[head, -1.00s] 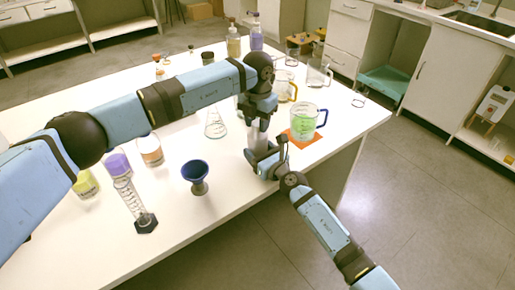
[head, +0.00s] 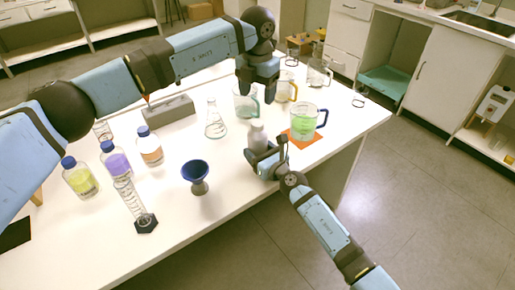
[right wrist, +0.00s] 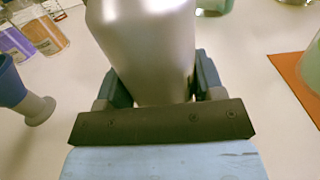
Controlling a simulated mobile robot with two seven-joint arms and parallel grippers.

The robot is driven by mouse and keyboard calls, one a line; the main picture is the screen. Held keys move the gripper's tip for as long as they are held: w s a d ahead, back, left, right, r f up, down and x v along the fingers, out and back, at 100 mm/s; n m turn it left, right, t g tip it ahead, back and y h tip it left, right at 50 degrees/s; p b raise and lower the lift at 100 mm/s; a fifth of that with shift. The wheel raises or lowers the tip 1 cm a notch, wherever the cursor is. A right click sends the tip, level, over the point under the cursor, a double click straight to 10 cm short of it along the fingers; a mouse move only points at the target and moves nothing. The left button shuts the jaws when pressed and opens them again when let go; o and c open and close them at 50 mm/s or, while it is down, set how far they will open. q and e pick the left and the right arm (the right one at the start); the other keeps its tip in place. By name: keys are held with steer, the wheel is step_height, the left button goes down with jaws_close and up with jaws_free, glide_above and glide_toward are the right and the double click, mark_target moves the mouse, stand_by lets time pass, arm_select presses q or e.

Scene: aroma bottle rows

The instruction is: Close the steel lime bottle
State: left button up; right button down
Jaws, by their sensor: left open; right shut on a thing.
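The steel bottle (head: 257,137) stands upright near the front right edge of the table. My right gripper (head: 264,160) is shut around its lower body. In the right wrist view the silver body of the bottle (right wrist: 148,50) fills the space between the fingers; its top is out of frame. In the head view the bottle's top is small and grey, and I cannot tell whether a cap is on it. My left gripper (head: 257,98) is open, pointing down above the bottle and apart from it. I see nothing held between its fingers.
A jug of green liquid (head: 306,121) stands on an orange mat (head: 290,138) right of the bottle. A blue funnel (head: 196,174) stands left. A glass beaker (head: 243,108) and a flask (head: 215,122) are behind. Capped bottles, including a purple one (head: 116,163), stand further left.

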arm_select(q)
step_height(320, 180, up, 2)
steer(key=shift+r, duration=0.2)
arm_select(e)
steer(key=shift+c, duration=0.8)
jaws_free()
arm_select(q)
step_height(320, 180, up, 2)
steer(key=shift+r+p, duration=0.2)
steer(key=shift+p, duration=1.05)
arm_select(e)
steer(key=v, duration=1.4)
steer(key=shift+r, duration=0.1)
